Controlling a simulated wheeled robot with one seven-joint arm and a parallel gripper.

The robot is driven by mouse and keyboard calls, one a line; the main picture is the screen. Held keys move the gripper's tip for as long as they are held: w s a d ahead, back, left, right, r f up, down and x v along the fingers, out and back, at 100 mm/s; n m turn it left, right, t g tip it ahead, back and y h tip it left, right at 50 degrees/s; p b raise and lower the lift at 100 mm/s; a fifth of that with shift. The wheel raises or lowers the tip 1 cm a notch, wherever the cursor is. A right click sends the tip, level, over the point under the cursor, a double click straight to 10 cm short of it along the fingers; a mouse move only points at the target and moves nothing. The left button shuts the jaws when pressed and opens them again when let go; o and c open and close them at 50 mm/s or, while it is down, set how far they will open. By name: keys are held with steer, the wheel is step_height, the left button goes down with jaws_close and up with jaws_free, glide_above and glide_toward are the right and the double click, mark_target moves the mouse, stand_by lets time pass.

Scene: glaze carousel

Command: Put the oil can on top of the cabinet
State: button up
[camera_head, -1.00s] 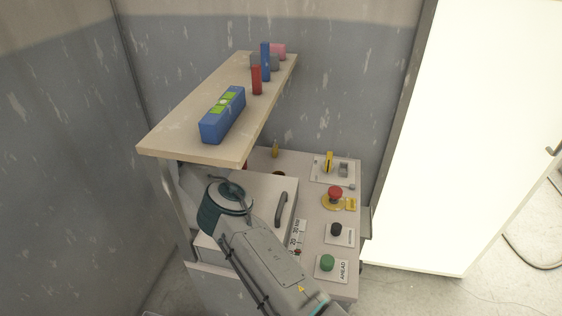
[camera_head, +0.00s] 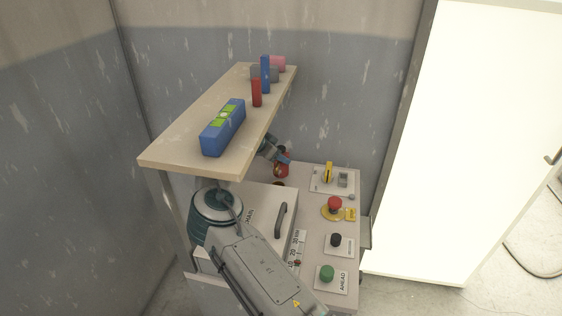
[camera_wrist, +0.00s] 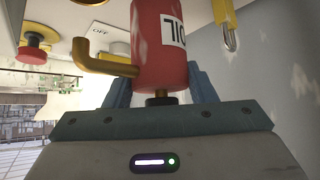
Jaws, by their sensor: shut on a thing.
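The red oil can (camera_head: 281,169) is in my gripper (camera_head: 272,150), just right of the shelf's edge in the head view. The wrist view shows the can (camera_wrist: 160,50) close up, with a white label reading OIL upside down and a brass pipe at its side. My gripper's blue-grey fingers (camera_wrist: 160,92) are shut on it from both sides. In the head view my gripper is partly hidden by the shelf. The pale cabinet (camera_head: 262,197) with a dark handle stands below the shelf, partly covered by my arm.
A wooden shelf (camera_head: 190,135) overhangs the console. It carries a blue box (camera_head: 222,130), a red cylinder (camera_head: 256,93), a taller blue one (camera_head: 265,75) and other items. The panel holds a red mushroom button (camera_head: 334,203), a yellow lever (camera_head: 328,172) and a green button (camera_head: 327,273).

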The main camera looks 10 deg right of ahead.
steer(key=f, duration=0.1)
steer(key=d+f+p, duration=0.1)
steer(key=shift+f, duration=0.7)
steer(key=shift+a+f, duration=0.1)
steer(key=o, duration=1.1)
steer(key=b+v, duration=0.1)
steer(key=v, duration=0.6)
steer(key=shift+a+r+b, duration=0.15)
steer(key=shift+r+b, duration=0.15)
